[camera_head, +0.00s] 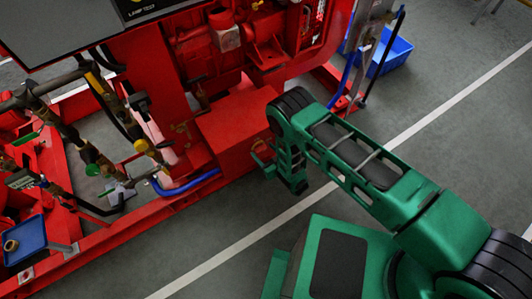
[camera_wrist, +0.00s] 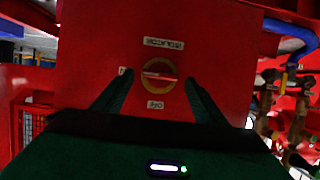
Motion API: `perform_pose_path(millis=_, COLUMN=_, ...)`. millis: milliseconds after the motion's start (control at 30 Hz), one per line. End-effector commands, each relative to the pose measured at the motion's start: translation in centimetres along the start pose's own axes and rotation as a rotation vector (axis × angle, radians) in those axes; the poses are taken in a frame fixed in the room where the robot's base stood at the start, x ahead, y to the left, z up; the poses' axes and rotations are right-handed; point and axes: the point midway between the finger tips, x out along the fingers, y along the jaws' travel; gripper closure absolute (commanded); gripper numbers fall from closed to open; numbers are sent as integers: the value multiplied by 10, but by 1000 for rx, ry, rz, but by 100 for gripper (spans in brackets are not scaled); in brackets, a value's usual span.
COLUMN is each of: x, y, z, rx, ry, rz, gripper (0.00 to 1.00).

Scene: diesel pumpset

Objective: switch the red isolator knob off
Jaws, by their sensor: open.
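The red isolator knob (camera_wrist: 158,75) sits in a yellow ring on the front of a red box (camera_wrist: 215,50). Its grip bar lies roughly horizontal in the wrist view, in line with a small label (camera_wrist: 122,71) at its left. A label that seems to read OFF upside down (camera_wrist: 155,105) is below it, and an upside-down isolator label (camera_wrist: 164,43) is above. My gripper (camera_wrist: 159,78) is open, one finger on each side of the knob, with gaps showing.
The red pumpset frame (camera_head: 110,245) runs along the left, with pipes and a blue hose (camera_head: 185,185) near the box. A blue tray (camera_head: 24,240) is at far left and a blue crate (camera_head: 392,55) at the back. Grey floor (camera_head: 450,130) is clear at right.

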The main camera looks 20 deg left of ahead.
Motion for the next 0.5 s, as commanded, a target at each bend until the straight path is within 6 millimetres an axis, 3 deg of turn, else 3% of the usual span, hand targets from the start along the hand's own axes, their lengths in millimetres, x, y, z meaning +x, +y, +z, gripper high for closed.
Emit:
perform_pose_path(millis=133, x=0, y=0, z=0, rx=0, ry=0, rz=0, gripper=37)
perform_pose_path(millis=300, x=0, y=0, z=0, rx=0, ry=0, rz=0, gripper=76)
perform_pose_path(millis=367, x=-9, y=6, z=4, rx=-2, ry=-4, rz=-1, gripper=76)
perform_pose_path(millis=500, x=-2, y=2, z=1, rx=-6, ry=-1, rz=4, gripper=75)
